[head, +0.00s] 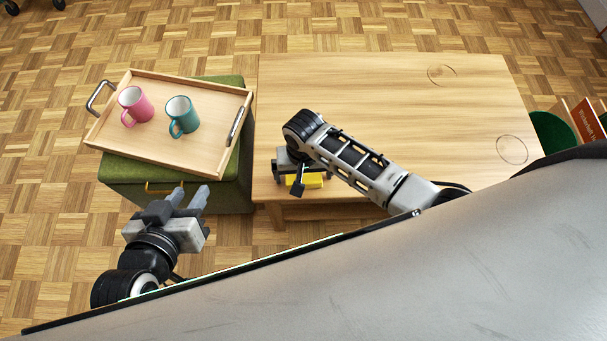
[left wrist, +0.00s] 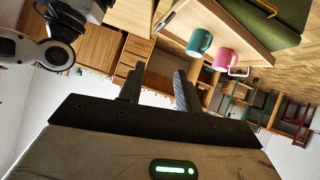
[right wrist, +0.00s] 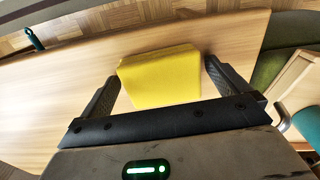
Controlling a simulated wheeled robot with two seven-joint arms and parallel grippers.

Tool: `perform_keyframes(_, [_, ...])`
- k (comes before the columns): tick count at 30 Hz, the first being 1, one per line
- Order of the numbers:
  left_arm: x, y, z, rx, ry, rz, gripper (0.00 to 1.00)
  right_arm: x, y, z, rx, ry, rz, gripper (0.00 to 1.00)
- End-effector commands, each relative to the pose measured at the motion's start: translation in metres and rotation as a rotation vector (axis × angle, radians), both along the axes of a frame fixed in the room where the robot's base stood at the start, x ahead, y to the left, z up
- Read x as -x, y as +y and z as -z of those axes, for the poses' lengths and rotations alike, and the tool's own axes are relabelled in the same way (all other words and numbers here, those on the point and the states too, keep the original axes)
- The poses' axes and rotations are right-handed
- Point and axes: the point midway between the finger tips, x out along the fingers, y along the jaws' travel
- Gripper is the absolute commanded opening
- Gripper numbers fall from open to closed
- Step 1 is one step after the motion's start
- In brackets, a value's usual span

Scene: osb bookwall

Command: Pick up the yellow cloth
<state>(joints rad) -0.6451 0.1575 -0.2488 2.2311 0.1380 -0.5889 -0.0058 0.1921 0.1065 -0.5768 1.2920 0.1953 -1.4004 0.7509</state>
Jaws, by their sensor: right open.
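The yellow cloth (head: 305,180) lies on the wooden table near its front left corner, mostly hidden under my right gripper in the head view. In the right wrist view the cloth (right wrist: 160,77) looks like a flat folded piece between the two fingers. My right gripper (right wrist: 160,88) is open around it, with a finger on each side; I cannot tell whether they touch it. My left gripper (head: 190,196) is open and empty in front of the green ottoman, and its spread fingers show in the left wrist view (left wrist: 157,88).
A wooden tray (head: 210,163) with a pink mug (head: 137,107) and a teal mug (head: 184,115) rests on the green ottoman (head: 130,170), left of the table. The table (head: 350,90) is otherwise largely bare. Red and green items (head: 588,120) stand at its right.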

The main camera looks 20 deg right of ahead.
Motion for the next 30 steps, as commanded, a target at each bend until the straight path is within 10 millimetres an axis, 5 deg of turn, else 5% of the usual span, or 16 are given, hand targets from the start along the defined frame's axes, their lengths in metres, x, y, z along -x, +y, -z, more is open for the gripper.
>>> perform_keyframes(5, [-0.001, 0.0, -0.002, 0.001, -0.003, 0.001, 0.34, 0.0, 0.0, -0.001, -0.001, 0.0, 0.0, 1.0])
perform_keyframes(10, [-0.002, -0.001, -0.004, 0.002, -0.007, 0.001, 0.34, 0.0, 0.0, -0.001, 0.0, 0.0, 0.0, 0.59])
perform_keyframes(22, [-0.001, -0.001, -0.008, 0.004, -0.012, -0.002, 0.34, 0.0, 0.0, -0.006, -0.001, -0.001, 0.0, 0.59])
perform_keyframes(30, [0.0, 0.003, -0.036, 0.007, -0.058, -0.023, 0.34, -0.009, 0.0, -0.043, -0.001, -0.004, 0.001, 0.59])
